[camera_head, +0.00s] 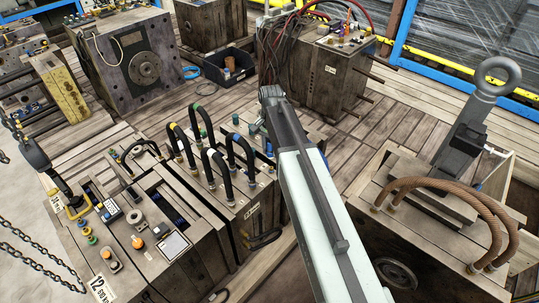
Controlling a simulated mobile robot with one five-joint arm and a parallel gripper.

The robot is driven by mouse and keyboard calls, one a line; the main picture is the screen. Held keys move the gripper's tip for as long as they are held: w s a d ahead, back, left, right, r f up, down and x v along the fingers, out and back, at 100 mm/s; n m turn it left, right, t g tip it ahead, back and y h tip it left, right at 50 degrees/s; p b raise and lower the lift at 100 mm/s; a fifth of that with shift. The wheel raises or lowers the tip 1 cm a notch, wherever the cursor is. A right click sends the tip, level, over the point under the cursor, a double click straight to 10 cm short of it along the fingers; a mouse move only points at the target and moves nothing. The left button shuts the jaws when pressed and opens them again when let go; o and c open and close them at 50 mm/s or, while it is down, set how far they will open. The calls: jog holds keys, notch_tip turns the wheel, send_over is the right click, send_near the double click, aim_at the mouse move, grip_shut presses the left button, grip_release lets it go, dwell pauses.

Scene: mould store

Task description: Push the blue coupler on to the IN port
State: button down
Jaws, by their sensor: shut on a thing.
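My arm reaches in from the lower right, and its far end is above the wooden mould block (262,190) in the middle. My gripper (258,135) is small and partly hidden beside the arm, low over the block's top. It is shut on a small blue piece, which looks like the blue coupler (269,149); the arm covers part of it. Black hose loops with yellow, green and blue collars stand on the block just left of the gripper. The IN port cannot be made out; its lettering is too small or hidden.
A block with a lifting eye (497,76) and brown hoses (455,200) stands at right. A cabled block (330,75) and a black bin (228,68) stand behind. Plank floor is clear between.

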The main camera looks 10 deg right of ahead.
jog(key=shift+d+f+b, duration=0.2)
jog(key=shift+f+b, duration=2.45)
jog(key=shift+f, duration=0.05)
jog(key=shift+f+b, duration=0.3)
jog(key=shift+b, duration=0.05)
jog(key=shift+f+b, duration=0.3)
jog(key=shift+f+b, duration=0.5)
jog(key=shift+f+b, duration=0.65)
jog(key=shift+b, duration=0.05)
dwell(0.5)
jog(key=c, duration=1)
grip_release()
jog(key=shift+c, duration=0.2)
